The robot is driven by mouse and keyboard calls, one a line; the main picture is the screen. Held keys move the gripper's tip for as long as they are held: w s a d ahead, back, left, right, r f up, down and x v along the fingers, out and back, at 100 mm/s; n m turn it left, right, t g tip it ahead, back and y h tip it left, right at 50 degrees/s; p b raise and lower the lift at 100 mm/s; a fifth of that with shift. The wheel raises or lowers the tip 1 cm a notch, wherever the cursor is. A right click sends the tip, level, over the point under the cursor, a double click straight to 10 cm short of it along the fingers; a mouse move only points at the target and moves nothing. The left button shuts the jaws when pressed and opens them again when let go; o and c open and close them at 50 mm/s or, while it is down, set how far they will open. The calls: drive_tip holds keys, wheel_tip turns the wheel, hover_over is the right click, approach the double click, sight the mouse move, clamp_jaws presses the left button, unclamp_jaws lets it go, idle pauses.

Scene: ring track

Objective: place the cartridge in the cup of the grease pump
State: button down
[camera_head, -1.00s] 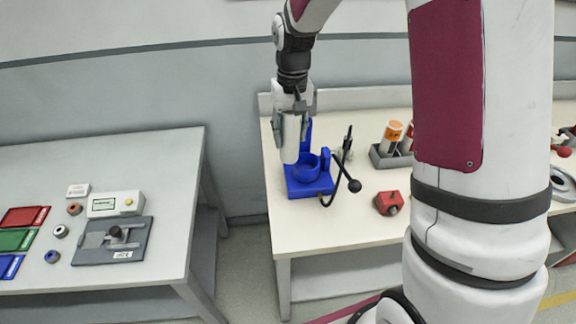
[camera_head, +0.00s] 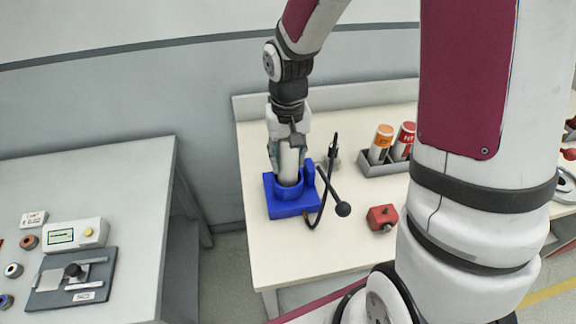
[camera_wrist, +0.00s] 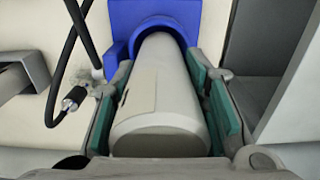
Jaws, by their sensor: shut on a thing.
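My gripper (camera_head: 287,158) is shut on a white cylindrical cartridge (camera_head: 290,164), which stands roughly upright below the wrist. The blue grease pump (camera_head: 287,207) sits on the cream table, with its round cup (camera_head: 290,187) directly under the cartridge. The cartridge's lower end is within the cup's rim; its bottom is hidden. In the wrist view the cartridge (camera_wrist: 165,100) lies between green-padded fingers, its far end inside the blue cup (camera_wrist: 150,27). Whether it rests on the cup's floor cannot be told.
A black hose and a lever with a ball knob (camera_head: 343,209) stand right of the cup. A red block (camera_head: 382,217) lies further right. A grey holder (camera_head: 384,167) with orange and red-topped cartridges is behind. A grey table (camera_head: 130,190) with devices stands left.

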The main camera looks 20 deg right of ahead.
sight(288, 167)
drive_tip(key=shift+f, duration=1.55)
drive_tip(key=shift+f, duration=0.2)
drive_tip(key=c, duration=1)
unclamp_jaws()
drive_tip(key=shift+o, duration=0.2)
drive_tip(key=shift+r, duration=0.1)
